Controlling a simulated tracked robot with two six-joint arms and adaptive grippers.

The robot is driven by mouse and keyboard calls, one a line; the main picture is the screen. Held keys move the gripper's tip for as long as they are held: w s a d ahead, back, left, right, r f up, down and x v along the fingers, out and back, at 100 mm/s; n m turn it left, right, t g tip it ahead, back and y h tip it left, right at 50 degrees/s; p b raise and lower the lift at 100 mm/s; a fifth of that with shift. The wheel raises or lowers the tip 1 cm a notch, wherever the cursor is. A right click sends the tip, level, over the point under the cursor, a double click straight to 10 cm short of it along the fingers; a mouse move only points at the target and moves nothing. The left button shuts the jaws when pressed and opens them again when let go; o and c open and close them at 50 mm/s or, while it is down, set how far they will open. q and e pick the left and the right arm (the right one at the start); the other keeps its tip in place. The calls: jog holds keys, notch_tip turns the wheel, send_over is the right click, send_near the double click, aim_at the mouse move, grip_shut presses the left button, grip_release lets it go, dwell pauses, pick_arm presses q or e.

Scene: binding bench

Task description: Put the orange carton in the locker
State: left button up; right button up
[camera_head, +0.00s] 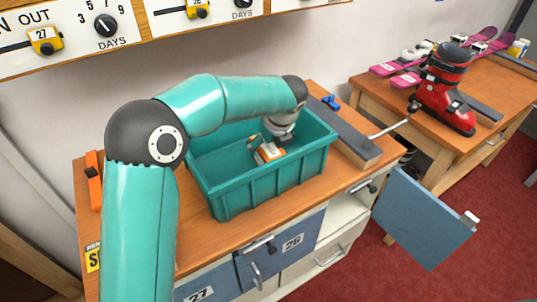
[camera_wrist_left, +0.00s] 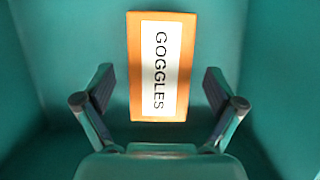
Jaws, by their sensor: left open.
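The orange carton (camera_head: 268,154) lies inside the teal bin (camera_head: 265,195) on the bench. In the left wrist view the orange carton (camera_wrist_left: 159,65) has a white label reading GOGGLES. My left gripper (camera_head: 272,142) reaches down into the bin from above, close to the carton. In the left wrist view my left gripper (camera_wrist_left: 160,92) is open, with one finger on each side of the carton's near end and a gap on both sides. A blue locker door (camera_head: 425,220) hangs open at the bench's right end; the locker's inside is mostly hidden. My right gripper is out of view.
Shut blue doors marked 26 (camera_head: 290,243) and 27 (camera_head: 205,290) are in the bench front. A grey bar (camera_head: 340,130) lies right of the bin. A red ski boot (camera_head: 445,90) and pink skis (camera_head: 405,78) are on the right bench. Red floor (camera_head: 350,270) is clear in front.

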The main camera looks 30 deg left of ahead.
pick_arm(q)
jog(key=shift+x, duration=0.9)
jog(key=shift+s+f, duration=0.1)
jog(key=shift+f, duration=0.1)
jog(key=c, duration=1.4)
jog(key=shift+c, duration=0.3)
